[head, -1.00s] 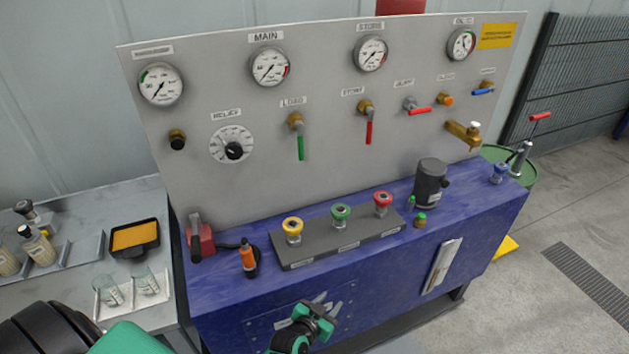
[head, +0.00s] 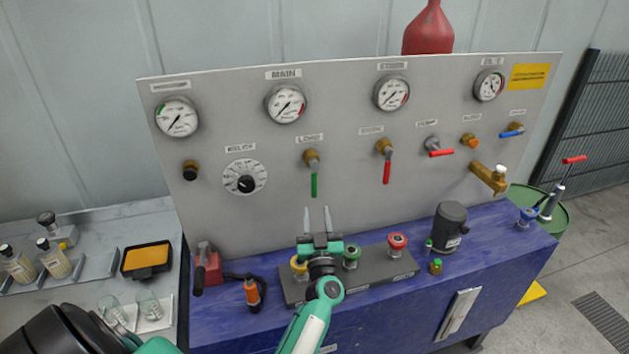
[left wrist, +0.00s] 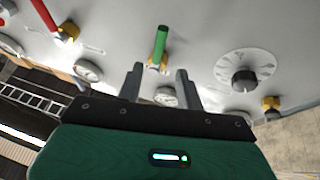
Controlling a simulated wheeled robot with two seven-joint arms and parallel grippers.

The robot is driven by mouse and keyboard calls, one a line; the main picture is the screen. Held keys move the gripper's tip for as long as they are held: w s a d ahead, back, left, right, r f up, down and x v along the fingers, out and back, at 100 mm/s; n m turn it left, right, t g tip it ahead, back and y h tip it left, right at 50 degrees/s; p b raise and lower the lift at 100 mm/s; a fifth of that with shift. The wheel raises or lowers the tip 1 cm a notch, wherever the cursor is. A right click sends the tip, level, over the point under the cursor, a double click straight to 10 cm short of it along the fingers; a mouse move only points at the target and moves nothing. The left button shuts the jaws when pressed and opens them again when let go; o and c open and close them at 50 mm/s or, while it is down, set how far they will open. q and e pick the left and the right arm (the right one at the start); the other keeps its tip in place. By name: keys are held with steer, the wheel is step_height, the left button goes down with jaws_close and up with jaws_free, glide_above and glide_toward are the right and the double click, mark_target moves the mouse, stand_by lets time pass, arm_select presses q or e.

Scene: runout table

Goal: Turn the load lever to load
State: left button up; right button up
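The load lever (head: 314,185) has a green handle that hangs straight down from a brass valve under the LOAD label on the grey panel. In the left wrist view its green handle (left wrist: 160,43) shows ahead, between the fingertips and apart from them. My left gripper (head: 317,212) is open and empty, just below the green handle in the head view, with its fingers pointing up toward the panel. The open fingers also show in the left wrist view (left wrist: 160,80). My right gripper is not in view.
A red-handled lever (head: 386,172) hangs to the right of the load lever. A relief dial (head: 245,177) is to the left. Yellow, green and red knobs stand on a dark block (head: 372,280) below, partly behind my left arm. A dark cylinder (head: 450,226) stands further right.

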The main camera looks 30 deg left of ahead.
mark_target(315, 187)
arm_select(q)
steer(key=p+x, duration=0.2)
steer(key=x, duration=0.7)
steer(key=shift+w+p, duration=0.25)
steer(key=shift+p, duration=0.1)
steer(key=shift+w+a+r, duration=0.1)
steer(key=shift+w+a, duration=0.2)
steer(key=shift+w, duration=0.05)
jaws_close()
